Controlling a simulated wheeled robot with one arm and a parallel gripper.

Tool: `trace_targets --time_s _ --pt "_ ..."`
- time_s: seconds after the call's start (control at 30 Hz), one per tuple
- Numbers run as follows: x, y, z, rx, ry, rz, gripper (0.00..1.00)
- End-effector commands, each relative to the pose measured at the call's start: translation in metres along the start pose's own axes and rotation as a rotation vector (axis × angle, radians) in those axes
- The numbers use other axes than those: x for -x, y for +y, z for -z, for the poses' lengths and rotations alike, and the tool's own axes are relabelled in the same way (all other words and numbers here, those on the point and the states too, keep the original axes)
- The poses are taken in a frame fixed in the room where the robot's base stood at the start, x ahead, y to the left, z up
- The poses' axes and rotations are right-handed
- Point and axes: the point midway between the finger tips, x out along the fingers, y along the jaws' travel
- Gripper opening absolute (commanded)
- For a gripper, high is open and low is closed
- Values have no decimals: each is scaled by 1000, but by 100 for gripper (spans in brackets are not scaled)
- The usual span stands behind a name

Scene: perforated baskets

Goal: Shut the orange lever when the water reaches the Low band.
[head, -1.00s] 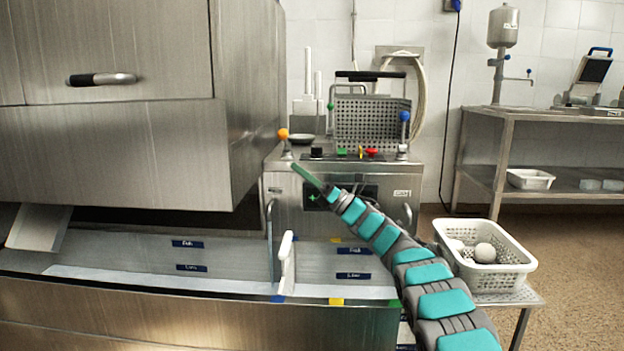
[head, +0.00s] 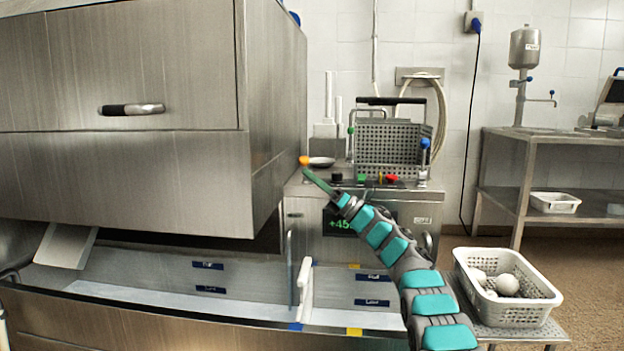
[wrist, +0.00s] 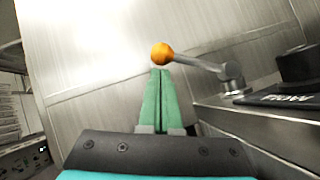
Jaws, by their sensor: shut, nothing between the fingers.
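The orange lever's ball (head: 304,160) is at the left of the steel console (head: 300,215). In the wrist view the orange ball (wrist: 162,54) sits on a grey rod running to a pivot at right. My gripper (head: 306,173) is shut and empty, with green fingers. The fingertips also show in the wrist view (wrist: 158,72), right at the ball; I cannot tell whether they touch it. In the head view the fingers hide the rod. Two tank sections below bear upper labels and lower Low labels, left (head: 211,289) and right (head: 372,302). I cannot make out the water line.
A blue-balled lever (head: 425,144) stands at the console's right, beside red and green buttons and a perforated basket (head: 395,145). A large steel hood (head: 120,65) overhangs the left. A white basket with balls (head: 515,310) is at right. My arm partly hides a green display (head: 338,224).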

Motion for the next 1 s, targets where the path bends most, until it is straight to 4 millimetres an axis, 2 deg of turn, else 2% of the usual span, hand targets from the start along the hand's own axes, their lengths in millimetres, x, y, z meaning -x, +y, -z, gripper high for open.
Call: trace_targets --time_s 0.63,1.0 --pt "-6 3 -8 -83 0 63 0" --pt "-19 8 -26 -224 0 165 0"
